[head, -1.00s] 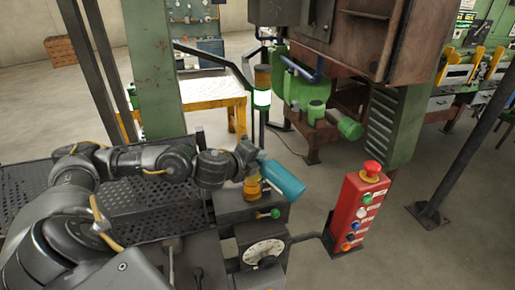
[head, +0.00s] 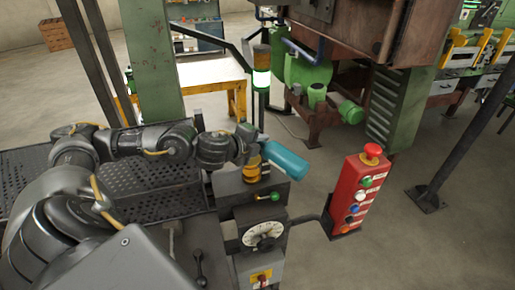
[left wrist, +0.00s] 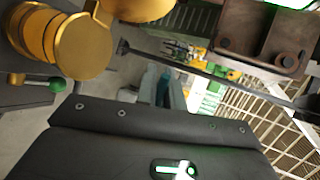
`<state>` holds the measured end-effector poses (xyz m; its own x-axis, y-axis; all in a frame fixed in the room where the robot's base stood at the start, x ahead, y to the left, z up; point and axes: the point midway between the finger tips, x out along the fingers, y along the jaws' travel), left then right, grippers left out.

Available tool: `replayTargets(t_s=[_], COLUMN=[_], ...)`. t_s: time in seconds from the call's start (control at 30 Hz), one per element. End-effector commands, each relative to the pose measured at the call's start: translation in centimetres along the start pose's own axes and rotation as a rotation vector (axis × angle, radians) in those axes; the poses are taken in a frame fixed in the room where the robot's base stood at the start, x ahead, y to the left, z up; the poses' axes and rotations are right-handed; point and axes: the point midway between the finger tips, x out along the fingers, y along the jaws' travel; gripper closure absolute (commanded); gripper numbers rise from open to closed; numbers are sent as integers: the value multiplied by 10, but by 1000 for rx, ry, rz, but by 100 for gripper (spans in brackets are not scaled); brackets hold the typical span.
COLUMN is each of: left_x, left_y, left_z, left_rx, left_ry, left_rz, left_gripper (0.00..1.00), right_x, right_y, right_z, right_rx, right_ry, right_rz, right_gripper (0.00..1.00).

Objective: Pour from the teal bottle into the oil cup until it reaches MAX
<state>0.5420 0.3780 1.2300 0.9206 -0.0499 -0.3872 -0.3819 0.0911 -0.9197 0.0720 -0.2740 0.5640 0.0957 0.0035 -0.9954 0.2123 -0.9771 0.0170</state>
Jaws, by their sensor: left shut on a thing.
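The teal bottle (head: 285,161) lies strongly tilted, close to level, just above and right of the oil cup in the head view. My left gripper (head: 246,140) is shut on it at its left end. The oil cup (head: 252,168), amber and brass, stands upright on a dark machine block below the gripper. In the left wrist view the brass cup (left wrist: 62,42) fills the upper left, and the left gripper's fingers (left wrist: 163,92) show in the middle, with a bit of teal between them. The bottle's mouth, any stream, the oil level and the MAX mark cannot be made out. My right gripper is not in view.
A green-knobbed lever (head: 272,197) and a white dial (head: 262,234) sit on the block's front. A red button box (head: 354,196) stands to the right. A perforated black plate (head: 150,190) lies under my left arm. Open floor lies right of the block.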

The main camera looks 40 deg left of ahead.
Motion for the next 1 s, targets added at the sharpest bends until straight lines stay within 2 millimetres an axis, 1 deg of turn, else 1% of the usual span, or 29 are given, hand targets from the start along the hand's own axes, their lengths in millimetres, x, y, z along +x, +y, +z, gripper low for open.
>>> replayTargets(t_s=[0.03, 0.1, 0.23, 0.37, 0.43, 0.53, 0.73, 1.0], left_x=[2, 3, 5, 6, 7, 5, 3, 3], left_y=[-7, -15, -20, -14, -1, 15, 32, 29], left_z=[2, 5, 7, 7, 7, 4, -2, -1], left_rx=[-4, -14, -33, -54, -73, -101, -135, -199], left_ry=[1, 4, 29, 48, 57, 61, 60, 69], left_rz=[-9, -9, -2, 7, 17, 26, 31, 31], left_gripper=[100, 100, 100, 100, 100, 100, 100, 100], right_x=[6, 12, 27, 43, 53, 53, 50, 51], right_y=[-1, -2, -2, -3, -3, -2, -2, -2], right_z=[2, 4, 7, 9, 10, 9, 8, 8], right_rx=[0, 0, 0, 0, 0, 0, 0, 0], right_ry=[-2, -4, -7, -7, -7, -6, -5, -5], right_rz=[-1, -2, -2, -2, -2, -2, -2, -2], right_gripper=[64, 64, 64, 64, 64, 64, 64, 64])
